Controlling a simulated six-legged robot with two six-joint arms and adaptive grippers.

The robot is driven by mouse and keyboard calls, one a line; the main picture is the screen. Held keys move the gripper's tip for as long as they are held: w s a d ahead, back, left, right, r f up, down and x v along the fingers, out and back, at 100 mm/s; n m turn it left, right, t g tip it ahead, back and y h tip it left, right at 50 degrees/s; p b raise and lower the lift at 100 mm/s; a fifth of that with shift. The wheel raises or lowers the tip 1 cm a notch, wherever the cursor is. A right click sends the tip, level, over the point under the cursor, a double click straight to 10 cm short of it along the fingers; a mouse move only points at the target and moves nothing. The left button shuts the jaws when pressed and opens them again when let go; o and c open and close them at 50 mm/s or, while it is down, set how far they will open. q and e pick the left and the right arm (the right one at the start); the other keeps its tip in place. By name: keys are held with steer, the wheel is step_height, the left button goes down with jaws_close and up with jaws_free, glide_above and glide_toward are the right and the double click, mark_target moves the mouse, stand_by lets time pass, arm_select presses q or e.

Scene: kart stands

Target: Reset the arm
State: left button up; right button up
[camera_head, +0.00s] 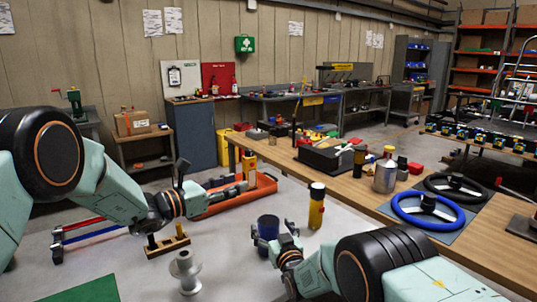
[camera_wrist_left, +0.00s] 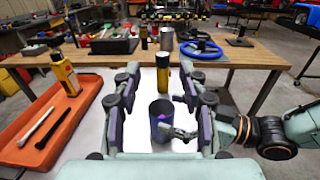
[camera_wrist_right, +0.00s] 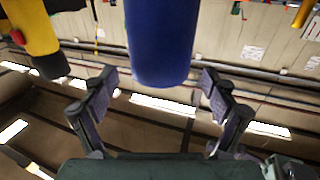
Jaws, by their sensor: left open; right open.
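My right gripper (camera_head: 274,238) is lower and open, close to a dark blue cup (camera_head: 268,222). In the right wrist view the cup (camera_wrist_right: 161,40) stands out between and beyond the spread fingers (camera_wrist_right: 159,80), with visible gaps on both sides. The cup also shows upright in the left wrist view (camera_wrist_left: 161,108). Its contact with the fingers cannot be told.
A yellow-and-black bottle (camera_head: 316,208) stands just right of the cup. An orange tray (camera_head: 222,200) with tools and a yellow bottle (camera_head: 249,168) lies at the left. The wooden table (camera_head: 355,192) carries a metal canister (camera_head: 385,174) and a blue steering wheel (camera_head: 428,211).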

steer(key=shift+x, duration=1.25)
arm_select(q)
steer(key=x, duration=1.2)
arm_select(e)
steer(key=shift+v, duration=0.9)
arm_select(q)
steer(key=shift+f, duration=0.2)
arm_select(e)
steer(key=shift+s+f, duration=0.1)
